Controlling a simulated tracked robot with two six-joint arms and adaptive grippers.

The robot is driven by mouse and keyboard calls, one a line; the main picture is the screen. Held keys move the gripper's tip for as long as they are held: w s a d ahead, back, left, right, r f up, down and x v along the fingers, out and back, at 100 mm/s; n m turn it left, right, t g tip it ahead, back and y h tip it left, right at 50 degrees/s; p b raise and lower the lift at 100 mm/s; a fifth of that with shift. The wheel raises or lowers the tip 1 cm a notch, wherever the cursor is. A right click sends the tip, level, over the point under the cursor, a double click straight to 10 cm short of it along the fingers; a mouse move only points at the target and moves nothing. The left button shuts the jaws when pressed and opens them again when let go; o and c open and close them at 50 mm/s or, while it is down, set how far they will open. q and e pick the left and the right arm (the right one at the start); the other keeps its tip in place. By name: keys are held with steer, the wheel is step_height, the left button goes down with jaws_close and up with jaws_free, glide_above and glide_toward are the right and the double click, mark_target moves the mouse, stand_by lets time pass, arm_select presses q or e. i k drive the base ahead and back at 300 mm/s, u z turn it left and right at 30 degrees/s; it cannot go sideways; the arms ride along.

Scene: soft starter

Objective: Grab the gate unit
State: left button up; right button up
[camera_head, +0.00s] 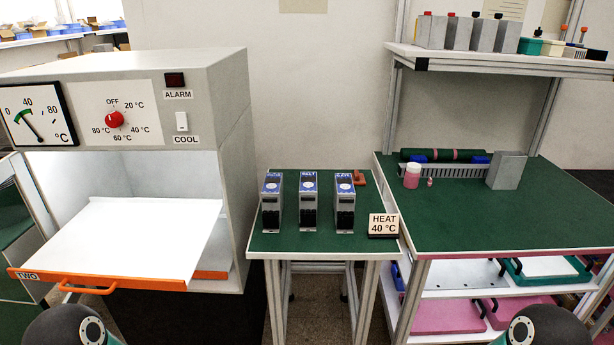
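Three similar grey and black units with blue top labels stand upright in a row on the small green table (290,243): a left unit (272,205), a middle unit (308,205) and a right unit (345,205). The middle label looks like "BELT". The other labels are too small to read surely, so I cannot tell which is the gate unit. Neither of my grippers is in view; only dark rounded parts of my arms show at the bottom left and bottom right.
A sign "HEAT 40 °C" (383,225) stands at the small table's right edge. On the left, a heating cabinet (215,110) has its orange-edged tray (150,240) pulled out. A larger green bench (470,215) stands right, with a shelf (500,62) above. Its front is clear.

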mark_target(344, 193)
steer(key=u, duration=0.05)
steer(key=i, duration=0.9)
steer(key=z, duration=0.05)
